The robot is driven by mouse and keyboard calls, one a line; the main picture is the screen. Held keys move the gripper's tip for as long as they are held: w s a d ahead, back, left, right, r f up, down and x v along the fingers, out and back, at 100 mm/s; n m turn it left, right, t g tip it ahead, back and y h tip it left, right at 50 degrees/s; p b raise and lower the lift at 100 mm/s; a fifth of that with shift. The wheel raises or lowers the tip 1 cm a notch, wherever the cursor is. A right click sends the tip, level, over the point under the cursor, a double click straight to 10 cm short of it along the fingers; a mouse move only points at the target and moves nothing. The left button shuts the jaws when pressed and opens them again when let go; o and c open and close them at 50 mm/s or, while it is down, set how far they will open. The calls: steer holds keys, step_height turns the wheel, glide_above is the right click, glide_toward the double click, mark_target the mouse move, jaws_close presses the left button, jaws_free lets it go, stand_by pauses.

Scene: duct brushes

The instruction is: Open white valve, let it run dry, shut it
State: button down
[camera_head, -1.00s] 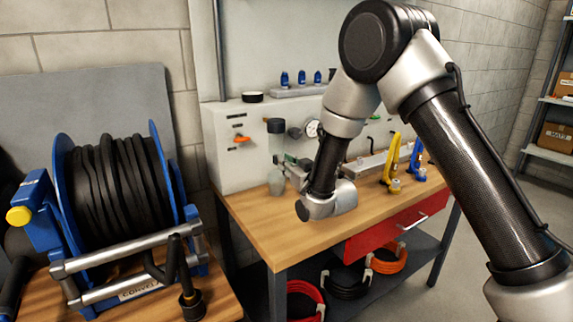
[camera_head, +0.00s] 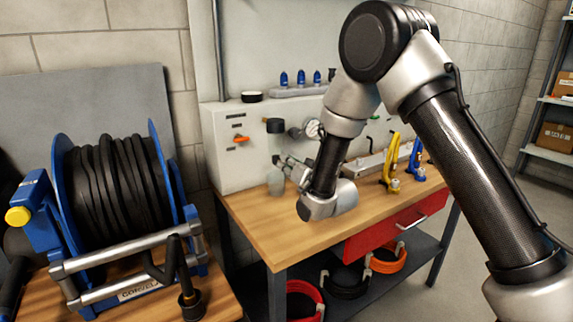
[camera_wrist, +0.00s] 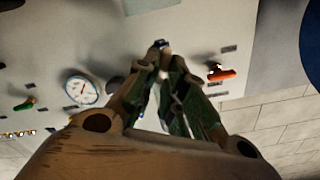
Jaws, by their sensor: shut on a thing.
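My gripper (camera_head: 281,161) is at the front of the white panel (camera_head: 222,166), below a black-capped fitting (camera_head: 275,126). In the wrist view its fingers (camera_wrist: 160,52) close together on a small part at the panel, mostly hidden between them. A pale spot shows between the fingers. This part appears to be the white valve's handle, but I cannot make out its colour or angle. A clear grey jar (camera_head: 276,183) stands on the bench just below my gripper. Any flow from the valve is not visible.
An orange handle (camera_head: 241,139) is on the panel to the left; it also shows in the wrist view (camera_wrist: 221,73). A gauge (camera_head: 312,129) and a green handle (camera_wrist: 25,104) are on the panel too. Yellow (camera_head: 390,163) and blue (camera_head: 415,160) clamps stand right on the wooden bench (camera_head: 300,236).

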steer(key=m, duration=0.8)
steer(key=f+m, duration=0.1)
steer(key=m, duration=0.3)
steer(key=shift+w+d, duration=0.2)
steer(key=shift+d, duration=0.05)
stand_by(0.3)
steer(key=c, duration=1.5)
jaws_free()
steer(key=v, duration=1.2)
